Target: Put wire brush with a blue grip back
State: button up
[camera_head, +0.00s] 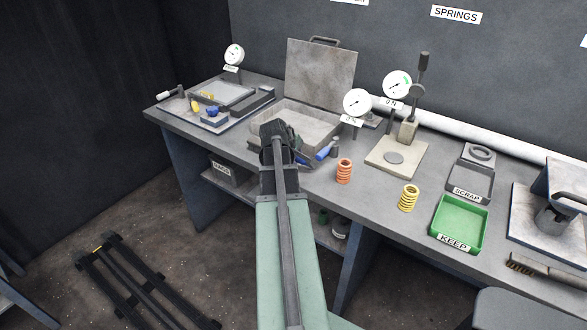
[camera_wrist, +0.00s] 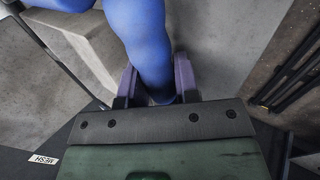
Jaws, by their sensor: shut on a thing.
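My gripper (camera_head: 282,146) reaches over the front of the bench by the open grey metal case (camera_head: 258,126). In the wrist view the gripper (camera_wrist: 155,92) is shut on a thick blue grip (camera_wrist: 148,42), which runs up out of the picture. The brush's wire end is not visible there. In the head view a blue handle (camera_head: 325,152) shows just right of the gripper, at the case's front right corner. My arm hides the fingertips and part of the case front. I cannot tell whether the grip touches the case or bench.
Two dial gauges (camera_head: 357,103) (camera_head: 397,84) stand behind at the right. An orange spring (camera_head: 344,171), yellow spring (camera_head: 409,197) and green KEEP tray (camera_head: 461,220) are further right. A tray (camera_head: 224,95) with small parts lies left. A wooden brush (camera_head: 541,267) lies at the right edge.

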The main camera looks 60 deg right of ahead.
jog(key=shift+f, duration=0.35)
jog(key=o, duration=0.6)
jog(key=shift+o, duration=0.2)
jog(key=shift+r, duration=0.1)
jog(key=shift+r+p, duration=0.35)
jog(key=shift+p, duration=0.15)
jog(key=p+v, duration=0.9)
jog(key=v, duration=0.2)
jog(key=shift+a+r, duration=0.2)
jog(key=shift+a, duration=0.05)
